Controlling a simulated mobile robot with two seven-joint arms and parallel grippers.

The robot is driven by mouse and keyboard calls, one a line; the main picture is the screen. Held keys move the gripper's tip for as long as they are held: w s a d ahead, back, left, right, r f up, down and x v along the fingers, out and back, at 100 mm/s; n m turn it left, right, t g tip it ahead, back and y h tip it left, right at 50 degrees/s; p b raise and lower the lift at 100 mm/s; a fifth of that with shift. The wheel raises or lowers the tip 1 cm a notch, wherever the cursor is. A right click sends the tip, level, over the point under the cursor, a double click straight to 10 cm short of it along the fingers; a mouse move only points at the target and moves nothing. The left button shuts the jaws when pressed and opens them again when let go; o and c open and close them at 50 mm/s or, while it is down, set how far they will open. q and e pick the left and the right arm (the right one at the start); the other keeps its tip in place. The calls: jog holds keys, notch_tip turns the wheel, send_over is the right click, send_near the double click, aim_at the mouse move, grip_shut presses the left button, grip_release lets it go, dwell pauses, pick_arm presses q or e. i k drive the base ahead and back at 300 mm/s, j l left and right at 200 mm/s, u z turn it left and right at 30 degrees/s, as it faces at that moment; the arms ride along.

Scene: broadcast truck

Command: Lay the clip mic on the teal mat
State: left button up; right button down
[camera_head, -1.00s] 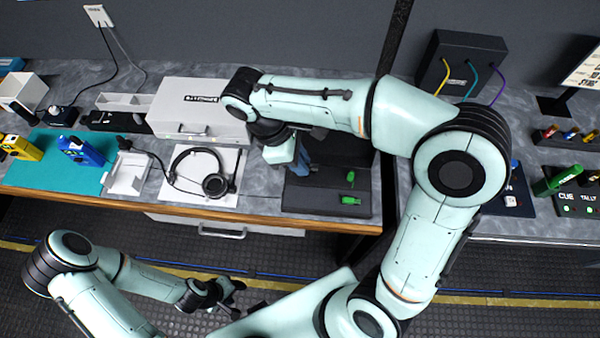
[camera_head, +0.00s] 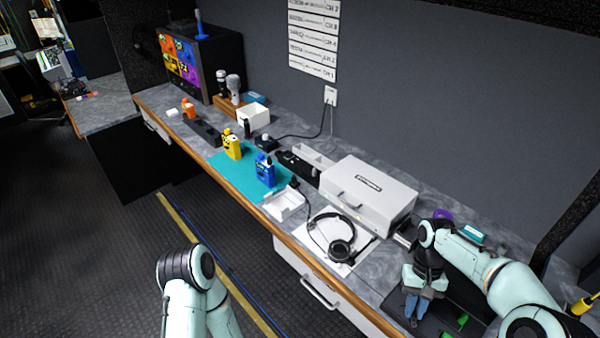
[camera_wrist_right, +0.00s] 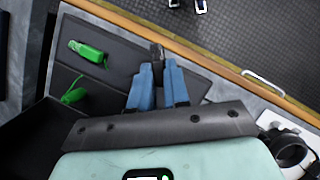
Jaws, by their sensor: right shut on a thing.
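The teal mat (camera_head: 240,176) lies on the counter in the middle of the head view, with a yellow pack (camera_head: 232,147) and a blue pack (camera_head: 265,170) on it. My right gripper (camera_head: 413,312) is at the lower right, over a dark tray and well away from the mat. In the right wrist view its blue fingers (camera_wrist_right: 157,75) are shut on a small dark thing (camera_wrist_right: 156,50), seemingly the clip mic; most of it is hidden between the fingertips. My left arm shows at the bottom, but its gripper is out of view.
A white open box (camera_head: 285,205), a headset (camera_head: 342,250) on a white sheet and a grey case (camera_head: 368,190) stand between the mat and my right gripper. Green items (camera_wrist_right: 88,52) lie on the dark tray (camera_wrist_right: 115,65). A wooden edge (camera_wrist_right: 200,55) borders the counter.

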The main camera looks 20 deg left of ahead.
aim_at(236, 175)
jog(key=i+j, duration=0.1)
jog(key=j, duration=0.4)
jog(key=i+j, duration=0.1)
jog(key=j, duration=0.4)
jog(key=i+j, duration=0.15)
jog(key=j, duration=0.35)
jog(key=i+j, duration=0.2)
jog(key=j, duration=0.15)
jog(key=i+j, duration=0.15)
jog(key=j, duration=0.2)
jog(key=i+j, duration=0.2)
jog(key=j, duration=0.15)
jog(key=i+j, duration=0.15)
jog(key=j, duration=0.15)
jog(key=i+j, duration=0.2)
jog(key=j, duration=0.15)
